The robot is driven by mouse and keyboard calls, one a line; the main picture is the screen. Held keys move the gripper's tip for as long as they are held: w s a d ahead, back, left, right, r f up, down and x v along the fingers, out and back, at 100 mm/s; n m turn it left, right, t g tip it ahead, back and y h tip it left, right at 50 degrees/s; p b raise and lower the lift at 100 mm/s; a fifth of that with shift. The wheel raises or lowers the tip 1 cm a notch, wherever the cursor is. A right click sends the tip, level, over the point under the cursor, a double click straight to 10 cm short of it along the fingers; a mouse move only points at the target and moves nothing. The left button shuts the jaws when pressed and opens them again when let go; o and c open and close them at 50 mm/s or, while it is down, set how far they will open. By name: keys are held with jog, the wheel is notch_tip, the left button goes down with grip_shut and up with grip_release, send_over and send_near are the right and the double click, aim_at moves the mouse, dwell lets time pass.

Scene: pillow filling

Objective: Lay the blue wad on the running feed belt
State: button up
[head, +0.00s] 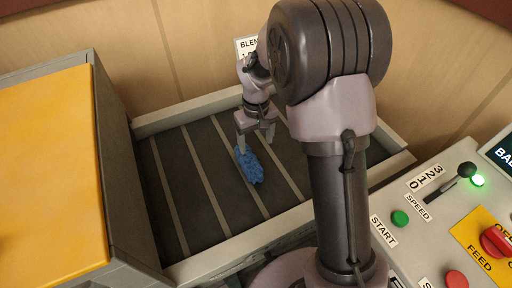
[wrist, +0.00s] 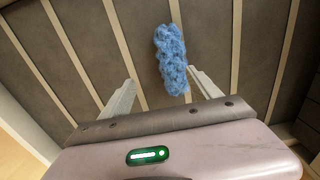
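The blue wad (head: 248,165) lies on the dark feed belt (head: 196,212), across or close to one of its pale slats. In the wrist view the fluffy, elongated wad (wrist: 170,58) shows ahead of the gap between my two fingers, nearer the right one. My gripper (head: 256,140) is pointed down at the belt, its fingers spread apart and not closed on the wad. I cannot tell whether the right finger touches the wad.
A yellow-topped grey machine housing (head: 45,165) stands left of the belt. Pale side rails (head: 240,244) border the belt. At the right is a control panel (head: 430,225) with a speed lever (head: 466,170), a lit green lamp (head: 477,180), a green start button (head: 400,218) and a red feed knob (head: 495,240).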

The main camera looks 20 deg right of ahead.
jog(key=s+a+r+m+t+p, duration=0.1)
jog(key=s+r, duration=0.1)
jog(key=r, duration=0.5)
jog(key=s+r+m+t+p, duration=0.1)
jog(key=s+r, duration=0.2)
jog(key=r, duration=0.5)
jog(key=s+a+r+m+t+y, duration=0.1)
jog(key=s+r+m+t, duration=0.1)
jog(key=s, duration=0.7)
jog(key=s+a+r+m+t+y, duration=0.1)
jog(key=s+r, duration=0.4)
jog(key=s, duration=0.5)
jog(key=shift+a+m+t, duration=0.4)
jog(key=shift+a+m, duration=0.15)
jog(key=shift+m, duration=0.25)
jog(key=shift+r, duration=0.1)
dwell(2.3)
